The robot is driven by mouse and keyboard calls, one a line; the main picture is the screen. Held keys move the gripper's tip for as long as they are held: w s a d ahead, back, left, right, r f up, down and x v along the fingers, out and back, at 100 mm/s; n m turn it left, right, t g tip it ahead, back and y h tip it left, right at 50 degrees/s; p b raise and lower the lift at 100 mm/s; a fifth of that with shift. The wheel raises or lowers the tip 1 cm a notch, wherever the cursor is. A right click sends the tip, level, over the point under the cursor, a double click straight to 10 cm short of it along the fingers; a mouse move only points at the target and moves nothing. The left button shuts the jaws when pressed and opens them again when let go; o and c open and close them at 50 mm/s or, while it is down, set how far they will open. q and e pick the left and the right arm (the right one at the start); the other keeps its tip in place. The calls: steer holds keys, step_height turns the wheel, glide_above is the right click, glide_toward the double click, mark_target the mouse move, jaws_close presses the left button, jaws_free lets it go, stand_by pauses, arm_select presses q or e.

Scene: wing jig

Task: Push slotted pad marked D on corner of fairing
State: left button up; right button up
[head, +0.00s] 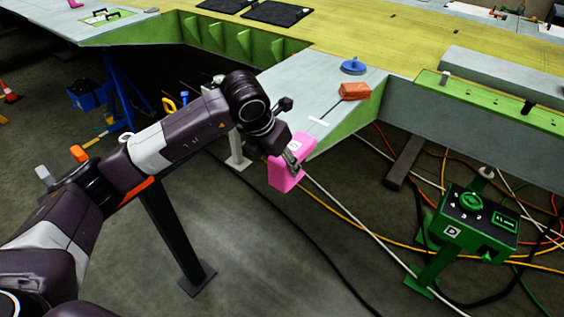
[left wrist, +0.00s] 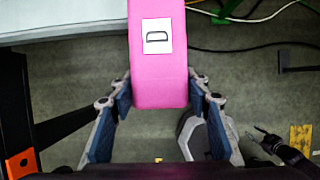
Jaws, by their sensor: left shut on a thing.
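The pink pad (head: 288,175) has a white label, which reads D in the left wrist view (left wrist: 157,45). My left gripper (head: 292,156) is shut on the pad, with one finger on each side of its near end in the left wrist view (left wrist: 160,98). The pad is at the near corner of the grey fairing (head: 330,98) in the head view. Its slot is hidden, so I cannot tell whether the corner is inside it. My right gripper (left wrist: 263,140) shows small in the left wrist view, and its jaws are too small to judge.
An orange-red block (head: 355,91) and a blue round piece (head: 353,66) sit on the fairing's top. A green box marked D (head: 475,220) stands on the right. Cables cross the floor under the wing. The floor below the pad is otherwise open.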

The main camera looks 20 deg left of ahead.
mark_target(295, 145)
arm_select(q)
steer(key=shift+b, duration=0.3)
steer(key=shift+w+d, duration=0.1)
steer(key=shift+w+d+f+b, duration=0.1)
steer(key=shift+w+d+b, duration=0.25)
steer(key=shift+w, duration=0.5)
steer(key=shift+w+d+f+b, duration=0.1)
steer(key=shift+w+d+b, duration=0.2)
steer(key=shift+w, duration=0.6)
steer(key=shift+w+d+f+b, duration=0.1)
steer(key=shift+w+d+b, duration=0.25)
steer(key=shift+w, duration=0.5)
steer(key=shift+w+r, duration=0.1)
steer(key=shift+w, duration=0.05)
steer(key=o, duration=1.2)
steer(key=shift+w+d, duration=0.1)
steer(key=shift+w, duration=0.15)
